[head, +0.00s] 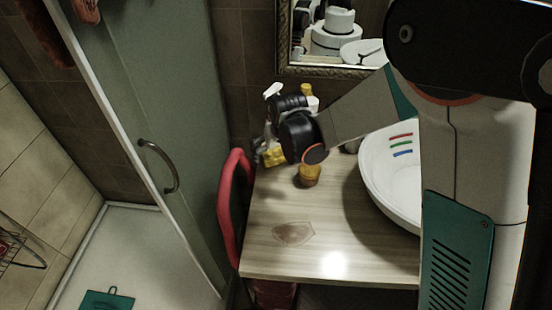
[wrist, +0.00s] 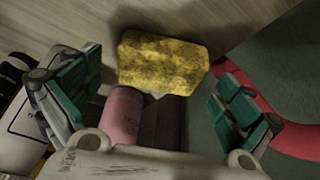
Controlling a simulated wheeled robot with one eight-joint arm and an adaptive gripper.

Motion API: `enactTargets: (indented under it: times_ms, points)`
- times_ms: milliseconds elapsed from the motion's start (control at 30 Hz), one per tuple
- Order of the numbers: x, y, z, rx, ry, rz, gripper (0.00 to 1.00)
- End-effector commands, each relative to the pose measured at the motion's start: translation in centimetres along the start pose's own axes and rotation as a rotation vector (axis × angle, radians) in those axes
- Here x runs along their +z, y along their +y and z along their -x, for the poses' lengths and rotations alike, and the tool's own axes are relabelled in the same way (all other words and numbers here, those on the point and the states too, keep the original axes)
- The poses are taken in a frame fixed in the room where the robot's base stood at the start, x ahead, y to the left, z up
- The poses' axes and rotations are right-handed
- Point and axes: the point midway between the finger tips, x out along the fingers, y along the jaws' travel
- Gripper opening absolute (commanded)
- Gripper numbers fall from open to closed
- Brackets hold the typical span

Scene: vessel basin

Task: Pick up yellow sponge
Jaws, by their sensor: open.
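The yellow sponge (wrist: 163,62), dark-speckled, shows in the wrist view at upper middle, between and slightly beyond the fingers of my gripper (wrist: 155,75). The teal-padded fingers are spread wide, one on each side, with no clear contact on the sponge. In the head view, my gripper (head: 268,146) is at the far left of the wooden counter, partly hidden by my black wrist. A yellow patch (head: 273,156) beside it looks like the sponge, mostly covered.
A pink item (wrist: 122,115) and a white bottle (wrist: 30,125) stand close by the fingers. An amber jar (head: 309,175) stands on the counter (head: 345,250), left of the white basin (head: 395,180). A red chair-like frame (head: 232,200) borders the counter's left edge.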

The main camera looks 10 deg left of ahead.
Motion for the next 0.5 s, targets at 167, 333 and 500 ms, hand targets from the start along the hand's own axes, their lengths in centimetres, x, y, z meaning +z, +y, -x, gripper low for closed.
enactTargets:
  times_ms: [167, 333, 500]
  points:
    - [0.06, 0.04, -1.48, 0.0, 0.0, 0.0, 0.98]
    - [0.03, 0.04, -1.35, 0.0, 0.0, 0.0, 0.96]
    - [0.03, 0.05, -1.34, 0.0, 0.0, 0.0, 0.76]
